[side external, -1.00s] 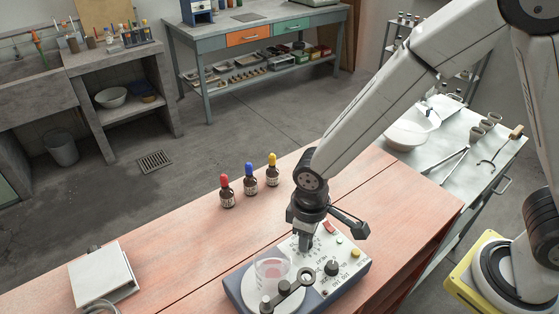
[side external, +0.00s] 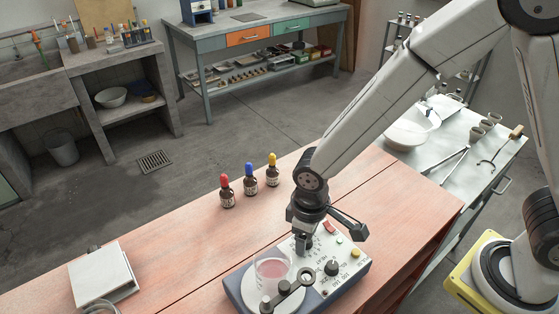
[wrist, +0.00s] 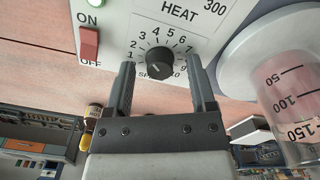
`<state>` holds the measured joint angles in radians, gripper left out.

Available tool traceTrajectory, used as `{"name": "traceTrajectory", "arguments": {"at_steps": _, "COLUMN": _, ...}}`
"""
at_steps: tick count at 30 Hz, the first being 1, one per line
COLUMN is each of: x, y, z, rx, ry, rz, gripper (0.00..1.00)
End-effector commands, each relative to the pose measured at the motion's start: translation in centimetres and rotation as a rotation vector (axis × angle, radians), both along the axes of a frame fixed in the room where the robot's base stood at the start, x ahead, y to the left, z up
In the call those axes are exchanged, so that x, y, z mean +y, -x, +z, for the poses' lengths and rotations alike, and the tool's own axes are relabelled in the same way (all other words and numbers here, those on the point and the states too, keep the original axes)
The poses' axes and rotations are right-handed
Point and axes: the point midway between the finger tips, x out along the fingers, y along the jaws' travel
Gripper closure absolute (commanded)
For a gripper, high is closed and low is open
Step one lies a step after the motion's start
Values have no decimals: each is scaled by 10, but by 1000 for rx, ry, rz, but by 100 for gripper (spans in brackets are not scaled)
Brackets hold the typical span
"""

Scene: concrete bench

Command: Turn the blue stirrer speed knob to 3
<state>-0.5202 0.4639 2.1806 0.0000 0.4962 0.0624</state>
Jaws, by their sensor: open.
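My gripper (wrist: 161,70) is open, with one finger to the left and one to the right of the knob in that view and nothing held. I cannot tell whether the fingers reach down beside it. In the side view my gripper (side external: 303,244) is over the panel of the hotplate stirrer (side external: 312,284) and hides the speed knob.
A beaker (side external: 271,271) of pink liquid stands on the stirrer's plate, close to my gripper. A dark knob (side external: 331,268) and a red switch (wrist: 89,42) are on the panel. Several dropper bottles (side external: 250,185) stand behind. A white box (side external: 102,273) lies at left.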

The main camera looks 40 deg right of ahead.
Motion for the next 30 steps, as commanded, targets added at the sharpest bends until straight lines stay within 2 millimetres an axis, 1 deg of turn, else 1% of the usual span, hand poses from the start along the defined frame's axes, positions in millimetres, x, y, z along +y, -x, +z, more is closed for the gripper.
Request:
{"name": "traceTrajectory", "arguments": {"at_steps": 8, "x": 0, "y": 0, "z": 8, "rx": 0, "ry": 0, "rz": 0, "gripper": 29}}
{"name": "traceTrajectory", "arguments": {"at_steps": 14, "x": 0, "y": 0, "z": 26, "rx": -3, "ry": -1, "rz": 0, "gripper": 29}}
{"name": "traceTrajectory", "arguments": {"at_steps": 24, "x": 0, "y": -1, "z": 64, "rx": -3, "ry": -1, "rz": 0, "gripper": 29}}
{"name": "traceTrajectory", "arguments": {"at_steps": 30, "x": 0, "y": 0, "z": 76, "rx": -2, "ry": -1, "rz": 0, "gripper": 29}}
